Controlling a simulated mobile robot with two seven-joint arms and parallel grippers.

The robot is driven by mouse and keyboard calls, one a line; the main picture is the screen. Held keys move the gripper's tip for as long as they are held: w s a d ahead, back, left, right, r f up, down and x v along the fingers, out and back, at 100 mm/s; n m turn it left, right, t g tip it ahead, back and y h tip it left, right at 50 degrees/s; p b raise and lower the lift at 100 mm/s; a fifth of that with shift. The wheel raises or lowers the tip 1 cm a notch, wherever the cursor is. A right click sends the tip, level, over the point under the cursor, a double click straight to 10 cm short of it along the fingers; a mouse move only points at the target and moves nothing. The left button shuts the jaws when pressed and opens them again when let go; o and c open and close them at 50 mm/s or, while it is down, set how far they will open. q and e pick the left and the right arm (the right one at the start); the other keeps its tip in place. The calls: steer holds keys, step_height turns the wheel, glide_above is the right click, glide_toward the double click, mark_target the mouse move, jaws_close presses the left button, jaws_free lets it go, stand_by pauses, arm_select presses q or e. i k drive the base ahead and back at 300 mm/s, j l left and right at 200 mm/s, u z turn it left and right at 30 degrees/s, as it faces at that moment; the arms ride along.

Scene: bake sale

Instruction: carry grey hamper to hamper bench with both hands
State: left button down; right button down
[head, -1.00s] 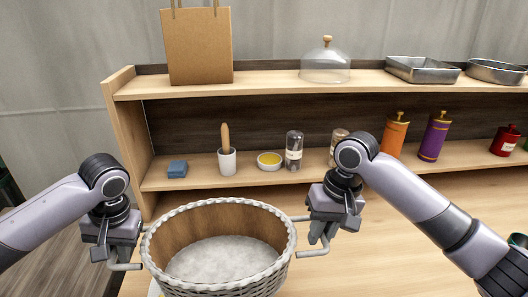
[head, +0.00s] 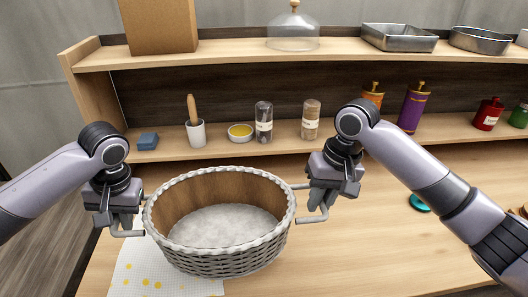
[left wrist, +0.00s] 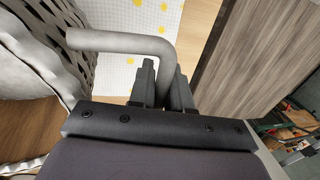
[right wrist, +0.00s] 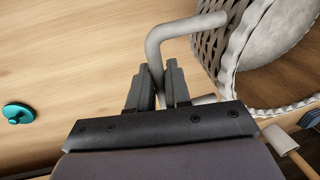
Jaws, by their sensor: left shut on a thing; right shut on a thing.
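The grey hamper (head: 222,262) is an open, round woven basket with a pale cloth-like bottom and a brown inner wall. It is upright between my two grippers, over the wooden counter. My left gripper (head: 118,224) is shut on its left bar handle, which also shows in the left wrist view (left wrist: 125,42). My right gripper (head: 318,208) is shut on its right bar handle, which shows in the right wrist view (right wrist: 155,50). Part of the hamper's side also shows in the right wrist view (right wrist: 208,45). I cannot pick out a hamper bench.
A white cloth with yellow dots (head: 135,272) lies on the counter (head: 350,255) below the hamper. A teal lid (head: 419,203) lies right.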

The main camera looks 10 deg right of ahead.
mark_target(334, 243)
steer(key=l, duration=1.25)
